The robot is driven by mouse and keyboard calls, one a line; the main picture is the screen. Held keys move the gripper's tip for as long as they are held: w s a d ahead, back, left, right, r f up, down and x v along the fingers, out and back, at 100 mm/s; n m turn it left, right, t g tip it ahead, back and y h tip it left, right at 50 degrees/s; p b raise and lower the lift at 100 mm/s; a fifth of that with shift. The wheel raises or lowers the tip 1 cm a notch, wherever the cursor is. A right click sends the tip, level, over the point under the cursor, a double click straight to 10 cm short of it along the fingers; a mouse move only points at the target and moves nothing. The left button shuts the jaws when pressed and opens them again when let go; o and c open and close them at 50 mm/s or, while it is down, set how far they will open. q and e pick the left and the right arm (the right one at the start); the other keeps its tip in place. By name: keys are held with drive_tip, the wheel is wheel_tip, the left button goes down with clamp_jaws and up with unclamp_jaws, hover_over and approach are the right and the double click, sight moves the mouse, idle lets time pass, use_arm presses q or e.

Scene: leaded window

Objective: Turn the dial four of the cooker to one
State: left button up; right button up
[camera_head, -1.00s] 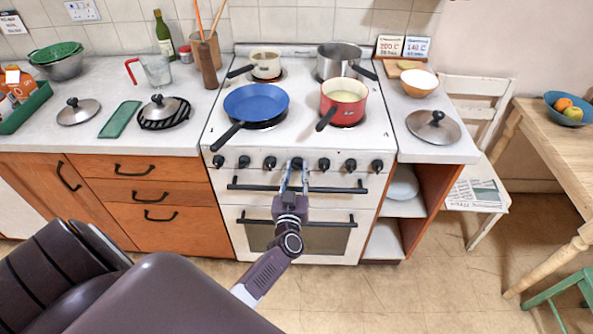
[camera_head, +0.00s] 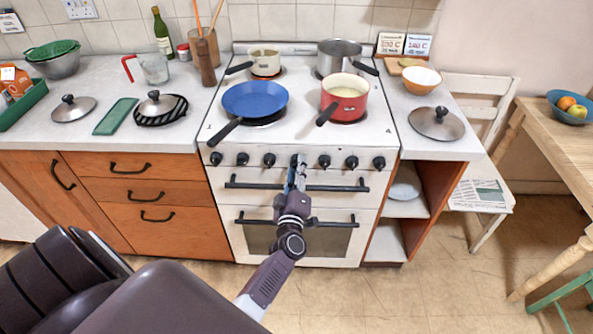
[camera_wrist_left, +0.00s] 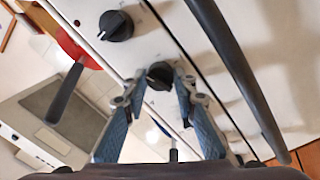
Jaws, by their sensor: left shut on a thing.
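The white cooker (camera_head: 222,170) stands in the middle of the head view, with a row of several black dials along its front. My left gripper (camera_head: 298,166) is at the fourth dial from the left, with its fingers shut on it. In the left wrist view this dial (camera_wrist_left: 160,74) sits between the two blue fingertips, its sides partly covered. I cannot read its pointer or setting. A neighbouring dial (camera_wrist_left: 116,25) shows a white mark and stands free. My right gripper is not in view.
A dark oven handle (camera_head: 250,184) runs just below the dials, close to my gripper. A blue pan (camera_head: 255,98), a red pot (camera_head: 345,108), a cream pot (camera_head: 264,65) and a steel pot (camera_head: 338,57) stand on the hob.

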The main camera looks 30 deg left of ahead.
use_arm(q)
drive_tip(key=shift+f+n+b, duration=0.1)
drive_tip(key=shift+n+b, duration=0.2)
drive_tip(key=shift+n, duration=0.6)
drive_tip(key=o, duration=1.2)
drive_tip(key=shift+c, duration=0.2)
drive_tip(key=v, duration=1.2)
